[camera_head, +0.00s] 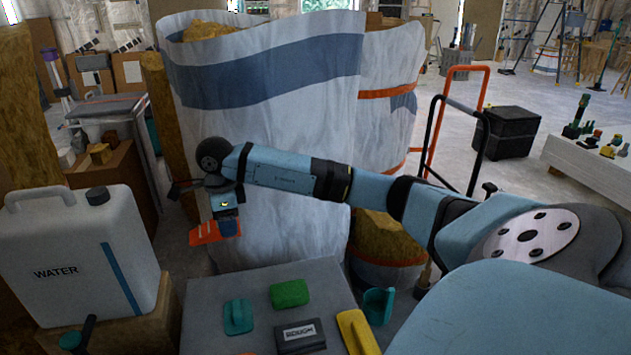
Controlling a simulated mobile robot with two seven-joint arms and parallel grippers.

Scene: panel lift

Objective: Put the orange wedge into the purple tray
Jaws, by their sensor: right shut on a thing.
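My right arm reaches across the picture to the left, and its right gripper (224,212) points down in front of the tall white and blue wrapped bundle. It is shut on the orange wedge (205,234), which hangs just below it, above and beyond the left back part of the grey table. The exact grip on the wedge is too small to make out. I do not see a purple tray in this view. My left gripper is not in view.
The grey table (205,293) holds a teal float (238,317), a green block (289,293), a dark labelled block (300,336) and a yellow tool (357,332). A white water canister (75,250) stands at left. The wrapped bundle (280,130) rises close behind my gripper.

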